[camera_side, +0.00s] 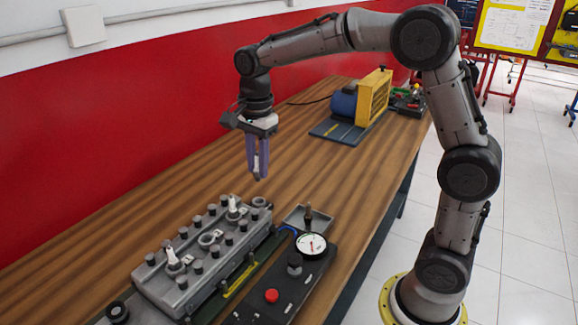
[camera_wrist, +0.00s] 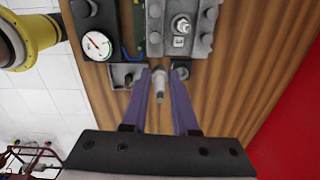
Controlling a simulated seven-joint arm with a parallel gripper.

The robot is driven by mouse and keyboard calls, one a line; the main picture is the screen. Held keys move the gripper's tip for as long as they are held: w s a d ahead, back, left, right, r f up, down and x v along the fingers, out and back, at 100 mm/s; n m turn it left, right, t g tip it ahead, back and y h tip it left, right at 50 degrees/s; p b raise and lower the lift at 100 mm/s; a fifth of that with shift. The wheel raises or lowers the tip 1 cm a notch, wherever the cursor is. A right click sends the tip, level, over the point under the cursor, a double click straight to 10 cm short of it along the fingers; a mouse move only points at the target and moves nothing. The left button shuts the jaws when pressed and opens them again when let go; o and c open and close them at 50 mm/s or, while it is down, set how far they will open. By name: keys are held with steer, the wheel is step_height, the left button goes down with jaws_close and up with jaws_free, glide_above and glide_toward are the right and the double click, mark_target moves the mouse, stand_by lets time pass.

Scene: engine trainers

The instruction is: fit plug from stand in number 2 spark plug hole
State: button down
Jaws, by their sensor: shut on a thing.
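My gripper (camera_side: 257,176) is shut on a pale spark plug (camera_wrist: 160,86), held upright between two purple fingers. It is in the air above the table, beyond the far end of the grey cylinder head (camera_side: 153,282). The gripper also shows in the wrist view (camera_wrist: 159,80). White plugs stand in the head at the near end (camera_side: 173,260) and the far end (camera_side: 233,206). Between them is a round hole (camera_side: 210,239) with no white plug showing. A small round holder (camera_side: 261,203), perhaps the plug stand, is at the head's far end.
Right of the head are a dial gauge (camera_side: 311,245), a red button (camera_side: 271,296) and a small tray (camera_side: 294,218) with an upright dark tool (camera_side: 308,211). Black knobs rise along the head. A blue and yellow machine (camera_side: 372,95) stands farther back. The table between is bare.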

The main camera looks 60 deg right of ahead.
steer(key=w+a+f+n, duration=0.2)
steer(key=a, duration=0.5)
steer(key=w+a+f+n, duration=0.1)
steer(key=w+a+n, duration=0.1)
steer(key=a, duration=0.5)
steer(key=shift+w+f, duration=0.1)
steer(key=shift+f, duration=2.45)
steer(key=shift+f, duration=0.85)
steer(key=shift+c, duration=1.2)
jaws_free()
steer(key=shift+o, duration=0.2)
step_height(320, 180, up, 7)
stand_by(0.3)
